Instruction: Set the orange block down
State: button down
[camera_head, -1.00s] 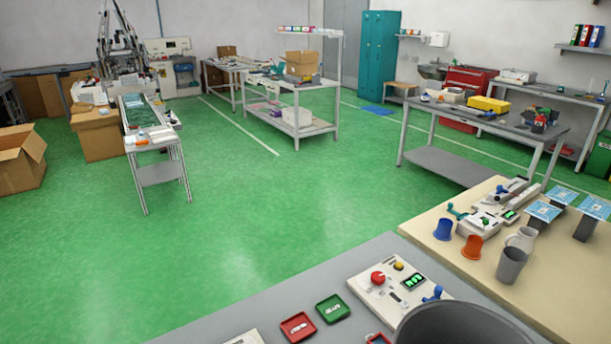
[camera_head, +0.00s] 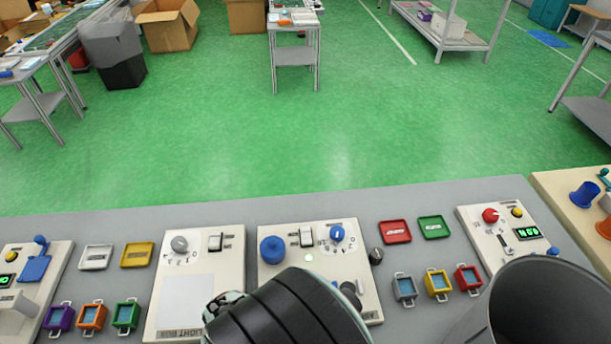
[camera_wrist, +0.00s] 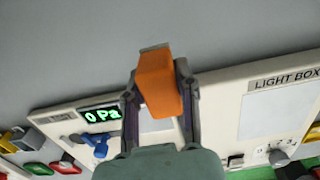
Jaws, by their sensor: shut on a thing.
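The orange block (camera_wrist: 157,85) shows in the wrist view, held between the two fingers of my gripper (camera_wrist: 160,92). The gripper is shut on it, and the block reaches past the fingertips. Behind it lie a pale panel with a green "0 Pa" display (camera_wrist: 101,114) and grey table surface. I cannot tell how high the block is above them. In the head view my dark arm fills the bottom middle, and the block is not visible there.
The light box (camera_head: 187,300) stands on the grey table (camera_head: 335,208), beside a knob panel (camera_head: 316,265). Left of it are a silver tray (camera_head: 96,257), a yellow tray (camera_head: 137,255) and small purple, orange and green framed items. Red and green trays lie to the right.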

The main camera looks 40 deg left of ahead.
jog(key=shift+f, duration=2.35)
jog(key=c, duration=0.8)
grip_release()
jog(key=shift+f, duration=0.1)
